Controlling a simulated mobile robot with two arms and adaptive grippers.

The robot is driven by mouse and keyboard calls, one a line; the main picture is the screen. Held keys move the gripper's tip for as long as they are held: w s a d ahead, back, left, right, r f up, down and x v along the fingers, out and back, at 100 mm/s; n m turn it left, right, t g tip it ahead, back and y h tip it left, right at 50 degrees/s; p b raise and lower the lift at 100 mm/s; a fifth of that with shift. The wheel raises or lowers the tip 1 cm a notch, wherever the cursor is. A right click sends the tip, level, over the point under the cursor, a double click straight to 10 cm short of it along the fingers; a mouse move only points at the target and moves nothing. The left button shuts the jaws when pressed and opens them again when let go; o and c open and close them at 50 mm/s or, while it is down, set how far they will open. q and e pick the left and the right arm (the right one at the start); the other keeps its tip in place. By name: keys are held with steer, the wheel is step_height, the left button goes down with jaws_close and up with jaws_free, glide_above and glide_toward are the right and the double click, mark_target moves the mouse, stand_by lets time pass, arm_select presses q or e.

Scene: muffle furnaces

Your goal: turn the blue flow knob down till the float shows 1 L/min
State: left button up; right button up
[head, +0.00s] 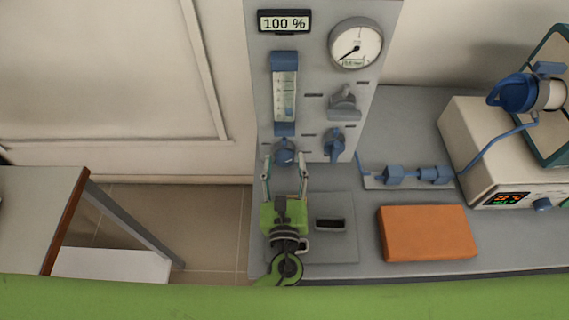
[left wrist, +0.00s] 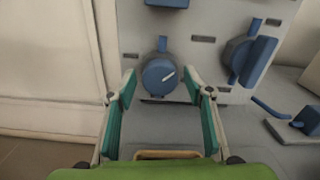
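The blue flow knob (head: 286,152) sits on the grey panel (head: 354,98) just below the flow tube (head: 284,97). In the left wrist view the knob (left wrist: 161,75) shows a white mark pointing up and to the right. The float inside the tube is too small to read. My left gripper (head: 286,160) is below the knob with its fingers spread. In the left wrist view its teal fingertips (left wrist: 160,90) stand apart on either side of the knob, and neither clearly touches it. My right gripper is not in view.
A display reading 100 % (head: 284,22) and a round gauge (head: 355,43) are above. A grey knob (head: 344,102) and a blue valve handle (head: 334,145) are right of the tube. An orange block (head: 427,232) lies on the bench, with a furnace (head: 500,150) farther right.

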arm_select(q)
steer(key=c, duration=0.8)
steer(key=shift+r+m+p, duration=0.15)
steer(key=shift+m+p, duration=0.35)
steer(key=shift+p, duration=0.05)
steer(key=shift+m, duration=0.3)
steer(key=o, duration=1.1)
steer(key=shift+f, duration=0.2)
steer(key=shift+s, duration=0.1)
steer(key=s, duration=1.2)
steer(key=shift+w, duration=0.1)
